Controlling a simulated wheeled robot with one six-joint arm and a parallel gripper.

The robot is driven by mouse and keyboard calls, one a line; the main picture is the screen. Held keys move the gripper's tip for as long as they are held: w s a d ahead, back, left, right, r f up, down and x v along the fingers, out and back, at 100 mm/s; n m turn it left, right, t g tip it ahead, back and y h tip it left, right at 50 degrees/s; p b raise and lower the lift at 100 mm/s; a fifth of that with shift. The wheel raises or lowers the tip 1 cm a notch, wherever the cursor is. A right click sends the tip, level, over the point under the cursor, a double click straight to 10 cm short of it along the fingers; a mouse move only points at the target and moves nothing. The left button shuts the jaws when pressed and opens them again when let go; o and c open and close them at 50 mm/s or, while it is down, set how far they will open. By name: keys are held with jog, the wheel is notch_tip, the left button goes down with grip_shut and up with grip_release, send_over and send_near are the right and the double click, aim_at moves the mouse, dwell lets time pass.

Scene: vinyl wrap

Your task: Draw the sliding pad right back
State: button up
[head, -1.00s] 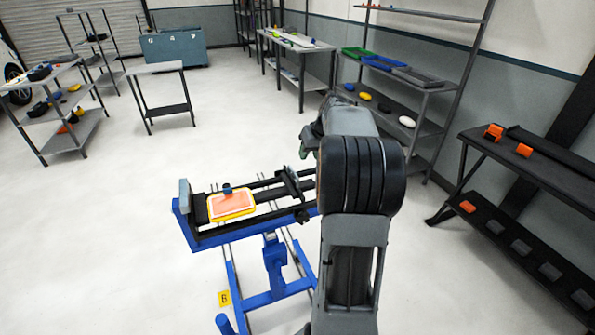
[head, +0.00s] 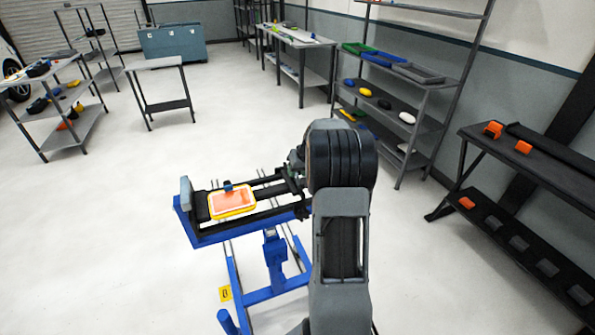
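A blue stand (head: 268,291) carries black rails. At the left end of the rails is an upright grey plate (head: 186,192). An orange panel with a yellow rim (head: 232,203) lies on the bed near that plate, with a small blue piece (head: 227,186) at its far edge. A dark crosspiece (head: 291,181) sits across the rails at the right end and looks like the sliding pad. My gripper (head: 296,164) is just behind and above this crosspiece, partly hidden by my arm. I cannot tell if it touches the crosspiece or how its fingers stand.
Shelves (head: 414,102) with trays and coloured items stand at the back right. A dark bench (head: 532,176) with orange pieces is at the right. The floor left of the stand is clear.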

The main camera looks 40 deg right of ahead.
jog(key=shift+c, duration=0.4)
grip_shut()
